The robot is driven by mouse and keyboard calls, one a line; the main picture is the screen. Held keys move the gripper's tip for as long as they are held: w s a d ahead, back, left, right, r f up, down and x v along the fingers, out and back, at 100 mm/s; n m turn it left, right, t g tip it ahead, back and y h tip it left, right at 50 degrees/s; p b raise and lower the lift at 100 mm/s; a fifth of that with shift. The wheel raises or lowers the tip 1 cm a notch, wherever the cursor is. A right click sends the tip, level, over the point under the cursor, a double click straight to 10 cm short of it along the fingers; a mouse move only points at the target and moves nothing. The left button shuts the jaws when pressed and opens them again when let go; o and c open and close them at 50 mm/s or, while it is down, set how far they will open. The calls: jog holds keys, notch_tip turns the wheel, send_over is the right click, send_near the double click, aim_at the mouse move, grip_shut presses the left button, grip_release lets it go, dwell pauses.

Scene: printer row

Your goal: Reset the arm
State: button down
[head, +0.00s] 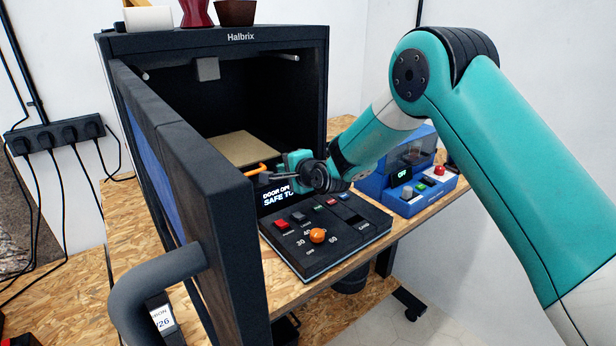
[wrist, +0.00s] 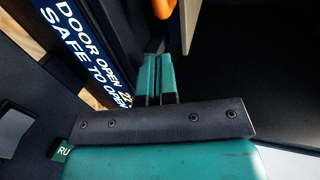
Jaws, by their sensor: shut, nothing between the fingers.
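My teal arm reaches in from the right in the head view, with its gripper (head: 268,175) low in front of the open black Halbrix printer (head: 240,38). The gripper is just above the printer's display (head: 275,199), whose text begins "DOOR OP" and "SAFE TO". In the wrist view my gripper (wrist: 157,58) has its two teal fingers together with nothing between them. The display (wrist: 85,45) shows there at the upper left. An orange part (head: 255,170) is close to the fingertips; the wrist view shows orange (wrist: 163,8) just beyond them.
The printer door (head: 205,165) stands open at the left, with a thick grey handle (head: 150,285). The control panel (head: 325,240) lies below my gripper. A blue machine (head: 405,185) stands at the right, close to my forearm. A tan plate (head: 238,148) lies inside the chamber.

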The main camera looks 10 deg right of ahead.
jog(key=s+d+r+n+g+b, duration=0.2)
jog(key=s+n+g, duration=0.4)
jog(key=s, duration=1.7)
jog(key=s+d+r+n+g+h+b, duration=0.1)
jog(key=s+r+n+g, duration=0.3)
jog(key=s+n, duration=1)
jog(key=s+d+g+b, duration=0.1)
jog(key=s+g, duration=0.2)
jog(key=s, duration=0.6)
jog(key=shift+s+h, duration=0.15)
jog(key=shift+h, duration=0.15)
